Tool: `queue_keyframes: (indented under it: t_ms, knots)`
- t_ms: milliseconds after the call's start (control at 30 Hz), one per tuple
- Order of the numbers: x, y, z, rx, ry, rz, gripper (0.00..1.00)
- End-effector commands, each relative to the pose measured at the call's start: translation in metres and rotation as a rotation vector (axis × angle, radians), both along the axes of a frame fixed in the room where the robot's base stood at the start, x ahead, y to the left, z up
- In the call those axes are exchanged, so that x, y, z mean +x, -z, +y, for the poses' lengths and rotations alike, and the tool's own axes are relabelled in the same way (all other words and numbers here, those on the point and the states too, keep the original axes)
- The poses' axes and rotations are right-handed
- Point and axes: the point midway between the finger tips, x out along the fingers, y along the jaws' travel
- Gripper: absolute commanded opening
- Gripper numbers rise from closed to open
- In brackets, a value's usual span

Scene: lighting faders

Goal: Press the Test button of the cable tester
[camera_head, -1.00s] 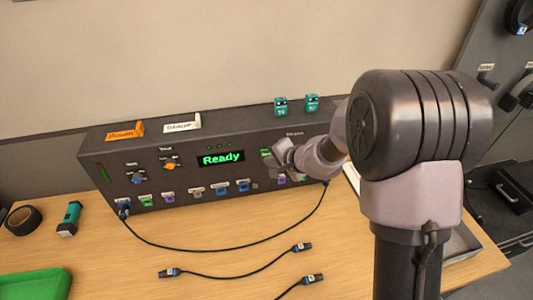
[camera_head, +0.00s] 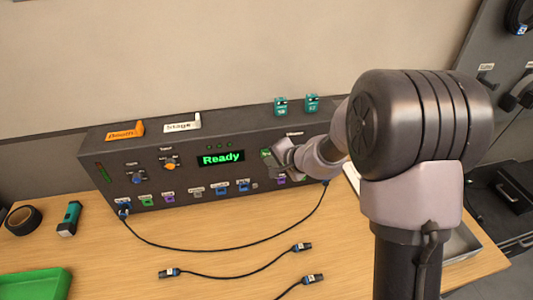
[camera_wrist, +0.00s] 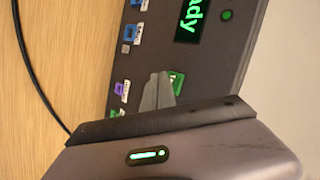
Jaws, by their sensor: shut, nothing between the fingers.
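The cable tester (camera_head: 215,160) is a long dark box on the table, with a green "Ready" display (camera_head: 221,158). A green button (camera_head: 265,153), which I take to be Test, is on its front panel, right of the display. It also shows in the wrist view (camera_wrist: 177,80), partly covered by my fingers; its label is not readable. My gripper (camera_head: 273,160) is shut and empty, with its tips at the panel just beside the green button. In the wrist view the closed fingers (camera_wrist: 158,88) overlap the button's edge; I cannot tell whether they touch it.
Coloured sockets line the tester's lower front, and a black cable (camera_head: 230,250) loops between two of them. Loose cables (camera_head: 235,277) lie in front. A tape roll (camera_head: 23,219), a teal device (camera_head: 69,218) and a green tray (camera_head: 35,284) are at left. Two teal boxes (camera_head: 281,106) stand on top.

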Motion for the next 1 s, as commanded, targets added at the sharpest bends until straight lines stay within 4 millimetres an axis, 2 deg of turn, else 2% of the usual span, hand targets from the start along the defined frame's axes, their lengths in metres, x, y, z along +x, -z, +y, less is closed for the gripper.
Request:
queue_keyframes:
  t_ms: [1000]
  knots:
    - [0.0083, 0.0, 0.0018, 0.0, 0.0, 0.0, 0.0]
